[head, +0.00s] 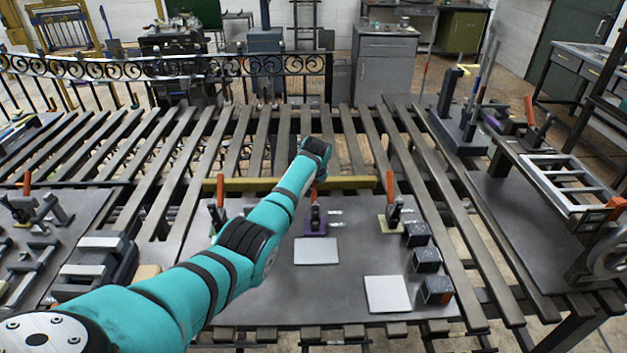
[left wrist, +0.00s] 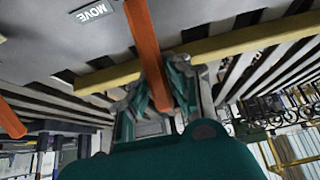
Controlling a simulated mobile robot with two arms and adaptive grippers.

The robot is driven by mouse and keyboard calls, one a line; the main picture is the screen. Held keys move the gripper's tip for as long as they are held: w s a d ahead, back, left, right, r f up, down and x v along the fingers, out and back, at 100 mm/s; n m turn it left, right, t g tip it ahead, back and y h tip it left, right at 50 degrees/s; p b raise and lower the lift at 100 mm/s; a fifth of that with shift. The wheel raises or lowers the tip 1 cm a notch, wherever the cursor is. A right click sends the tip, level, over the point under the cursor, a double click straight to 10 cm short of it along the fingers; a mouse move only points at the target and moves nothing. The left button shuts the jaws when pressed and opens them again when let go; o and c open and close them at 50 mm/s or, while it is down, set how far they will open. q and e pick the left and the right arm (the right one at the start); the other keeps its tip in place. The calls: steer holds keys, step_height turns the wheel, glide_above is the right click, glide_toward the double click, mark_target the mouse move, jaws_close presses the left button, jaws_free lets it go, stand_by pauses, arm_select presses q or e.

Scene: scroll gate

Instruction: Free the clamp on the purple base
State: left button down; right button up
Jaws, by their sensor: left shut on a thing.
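The clamp (head: 315,212) on the purple base (head: 322,230) stands in the middle of the grey plate in the head view. Its orange handle (head: 314,190) stands roughly upright. My left gripper comes down on the handle from above; my own wrist hides most of the fingers in the head view. In the left wrist view my left gripper (left wrist: 168,92) is shut on the orange handle (left wrist: 144,42), with a finger on each side of it. The purple base cannot be made out there. My right gripper is not in view.
A yellow bar (head: 345,183) runs behind the clamp. Similar orange-handled clamps stand to the left (head: 217,215) and right (head: 392,210). White plates (head: 316,251) (head: 387,294) lie nearer. Dark blocks (head: 426,260) line the right edge.

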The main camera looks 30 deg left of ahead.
arm_select(q)
steer(key=shift+w+f+g+h, duration=0.2)
steer(key=shift+w+g+h, duration=0.1)
steer(key=shift+a, duration=0.1)
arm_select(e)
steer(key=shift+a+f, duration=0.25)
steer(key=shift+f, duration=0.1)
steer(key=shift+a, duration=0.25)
arm_select(q)
steer(key=c, duration=1.2)
jaws_free()
steer(key=shift+w+f, duration=0.1)
steer(key=shift+f, duration=0.05)
steer(key=shift+c, duration=0.2)
steer(key=v, duration=1.2)
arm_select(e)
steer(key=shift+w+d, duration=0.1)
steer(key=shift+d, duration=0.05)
